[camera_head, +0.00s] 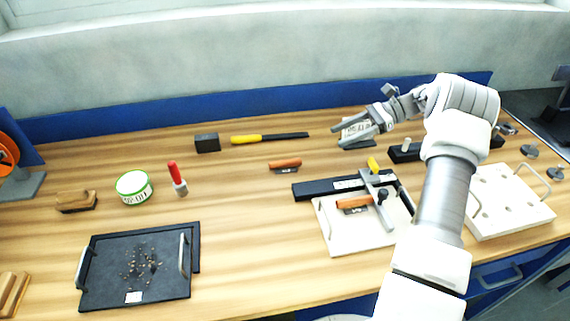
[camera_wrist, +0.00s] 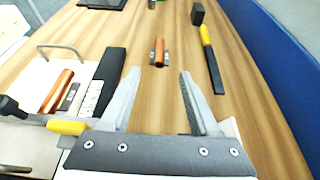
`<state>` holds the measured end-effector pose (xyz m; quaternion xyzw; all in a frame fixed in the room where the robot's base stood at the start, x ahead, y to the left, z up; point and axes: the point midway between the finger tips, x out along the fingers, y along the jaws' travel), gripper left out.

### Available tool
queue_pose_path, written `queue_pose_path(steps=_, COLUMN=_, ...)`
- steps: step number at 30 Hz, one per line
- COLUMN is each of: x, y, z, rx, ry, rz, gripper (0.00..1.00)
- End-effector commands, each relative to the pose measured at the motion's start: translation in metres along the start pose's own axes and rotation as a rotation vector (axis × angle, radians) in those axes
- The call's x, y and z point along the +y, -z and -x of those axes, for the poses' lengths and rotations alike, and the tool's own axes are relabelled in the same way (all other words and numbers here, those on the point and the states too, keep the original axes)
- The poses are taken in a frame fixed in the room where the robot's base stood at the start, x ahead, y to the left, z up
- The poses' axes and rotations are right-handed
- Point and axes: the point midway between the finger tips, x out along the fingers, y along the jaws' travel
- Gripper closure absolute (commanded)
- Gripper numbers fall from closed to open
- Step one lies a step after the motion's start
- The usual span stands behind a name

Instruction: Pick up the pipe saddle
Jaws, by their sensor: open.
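A copper-orange half-round piece on a grey flat base, which looks like the pipe saddle (camera_head: 285,165), lies alone on the bench mid-picture. It also shows in the wrist view (camera_wrist: 159,52), ahead of and between my fingertips. My gripper (camera_head: 340,137) is open and empty, above the bench to the right of and behind the lone saddle. Both fingers show in the wrist view (camera_wrist: 160,75), apart from the saddle.
A black bar (camera_head: 325,187) and the white board with handles (camera_head: 345,240) lie in front of the saddle. Bare wood surrounds the saddle. A black tray (camera_head: 110,285) is at front left.

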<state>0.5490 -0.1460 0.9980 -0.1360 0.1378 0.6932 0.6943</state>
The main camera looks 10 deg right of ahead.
Motion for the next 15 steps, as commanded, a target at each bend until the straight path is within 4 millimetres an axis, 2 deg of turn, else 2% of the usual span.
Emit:
queue_pose_path(steps=9, x=0.001, y=-0.001, z=-0.067, rx=0.001, ry=-0.005, rz=0.001, gripper=0.38)
queue_pose_path(steps=15, x=0.000, y=0.000, z=-0.101, rx=0.001, ry=-0.004, rz=0.002, gripper=0.38)
